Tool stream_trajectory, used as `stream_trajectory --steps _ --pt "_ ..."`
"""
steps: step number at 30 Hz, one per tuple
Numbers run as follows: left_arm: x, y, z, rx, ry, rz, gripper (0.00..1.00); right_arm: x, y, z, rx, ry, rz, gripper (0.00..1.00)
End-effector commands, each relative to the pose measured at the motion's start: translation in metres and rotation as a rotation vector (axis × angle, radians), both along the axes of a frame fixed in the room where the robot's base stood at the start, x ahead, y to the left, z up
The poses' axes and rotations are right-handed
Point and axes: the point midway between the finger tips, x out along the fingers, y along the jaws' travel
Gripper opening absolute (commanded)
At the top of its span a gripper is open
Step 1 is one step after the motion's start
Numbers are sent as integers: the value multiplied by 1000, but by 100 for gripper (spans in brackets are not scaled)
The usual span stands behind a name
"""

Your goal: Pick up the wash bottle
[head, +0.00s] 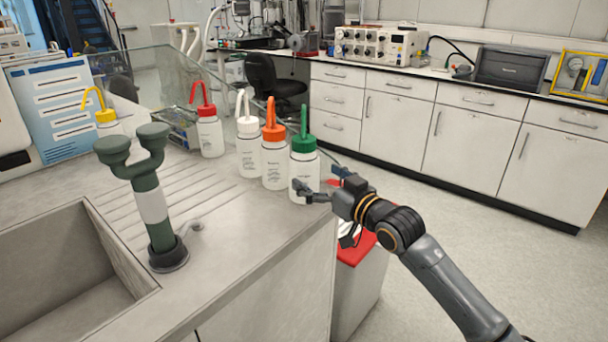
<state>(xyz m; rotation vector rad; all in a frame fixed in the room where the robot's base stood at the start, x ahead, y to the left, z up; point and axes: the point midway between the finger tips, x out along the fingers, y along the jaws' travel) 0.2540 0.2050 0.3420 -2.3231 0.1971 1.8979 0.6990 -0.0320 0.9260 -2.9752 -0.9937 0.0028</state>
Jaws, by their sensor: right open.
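Several white wash bottles with coloured caps and bent spouts stand upright on the bench. The green-capped wash bottle (304,170) is nearest my right gripper. To its left stand the orange-capped bottle (275,166), the white-capped bottle (249,155) and the red-capped bottle (210,138). A yellow-capped bottle (107,122) stands farther left, partly hidden behind a green fixture. My right gripper (318,183) comes in from the right, open, its fingers by the lower right side of the green-capped bottle. I cannot tell whether they touch it. My left gripper is not in view.
The green and white tap fixture (154,205) rises beside the sink (70,265). A glass panel (180,75) stands behind the bottles. A red-lidded bin (355,249) is below the bench's right edge. Open floor (480,210) lies to the right.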

Motion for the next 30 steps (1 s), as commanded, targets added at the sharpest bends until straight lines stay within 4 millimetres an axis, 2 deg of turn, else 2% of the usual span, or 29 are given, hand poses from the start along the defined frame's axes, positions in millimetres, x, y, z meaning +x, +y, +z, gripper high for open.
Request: stream_trajectory --steps 10,20,26,27,30 --pt "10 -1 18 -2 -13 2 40 34 27 -6 2 0 1 93" --pt "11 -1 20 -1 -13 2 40 38 30 -7 1 1 1 93" --pt "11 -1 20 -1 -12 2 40 38 30 -7 1 1 1 52" --pt "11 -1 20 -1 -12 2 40 38 30 -7 1 1 1 49" --pt "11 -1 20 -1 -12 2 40 38 30 -7 1 1 1 49"
